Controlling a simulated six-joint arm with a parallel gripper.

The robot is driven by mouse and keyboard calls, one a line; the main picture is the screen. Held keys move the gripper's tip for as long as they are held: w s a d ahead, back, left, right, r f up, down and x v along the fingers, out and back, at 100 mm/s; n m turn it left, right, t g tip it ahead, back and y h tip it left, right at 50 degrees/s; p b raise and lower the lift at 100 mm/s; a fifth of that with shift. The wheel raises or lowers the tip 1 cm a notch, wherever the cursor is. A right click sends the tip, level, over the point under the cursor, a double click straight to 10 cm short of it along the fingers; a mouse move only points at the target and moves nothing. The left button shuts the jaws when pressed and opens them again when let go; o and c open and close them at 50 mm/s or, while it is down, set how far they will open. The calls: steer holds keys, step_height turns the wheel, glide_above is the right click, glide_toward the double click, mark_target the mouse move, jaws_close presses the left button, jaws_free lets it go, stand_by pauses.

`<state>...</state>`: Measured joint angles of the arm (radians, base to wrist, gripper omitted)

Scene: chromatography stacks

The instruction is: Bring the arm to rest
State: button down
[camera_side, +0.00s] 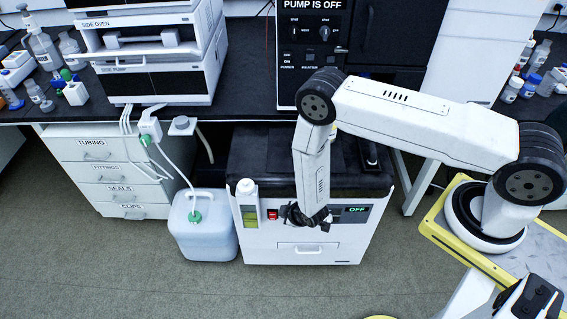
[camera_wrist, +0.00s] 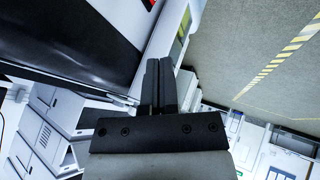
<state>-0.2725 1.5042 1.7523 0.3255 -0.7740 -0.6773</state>
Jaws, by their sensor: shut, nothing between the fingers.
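My gripper (camera_side: 306,215) hangs at the end of my arm in front of the white pump unit (camera_side: 300,249) in the side view. The forearm points down, and the gripper overlaps the unit's front panel near its red switch and green "OFF" display (camera_side: 356,210). I cannot tell from this view how far it is from the panel. In the wrist view, the two dark fingers (camera_wrist: 159,80) lie side by side, shut, with nothing visible between them.
A white jug (camera_side: 205,228) with a tube stands on the floor left of the unit. Drawers (camera_side: 105,172) are further left. Stacked instruments (camera_side: 160,75) and bottles stand on the black bench (camera_side: 250,60). Floor in front is mostly clear. Yellow-edged platform (camera_side: 470,245) lies right.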

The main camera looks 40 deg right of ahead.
step_height(320, 180, up, 21)
steer(key=w+d+m+g+y, duration=0.1)
steer(key=w+d+m+g, duration=0.1)
steer(key=m, duration=0.2)
steer(key=s+d+r+m+g, duration=0.1)
steer(key=s+d+r, duration=0.1)
steer(key=s+r, duration=0.5)
steer(key=s+d+r+m+g, duration=0.2)
steer(key=s+d+r, duration=0.1)
steer(key=s+r, duration=0.4)
steer(key=shift+s+r, duration=0.2)
steer(key=shift+r, duration=0.5)
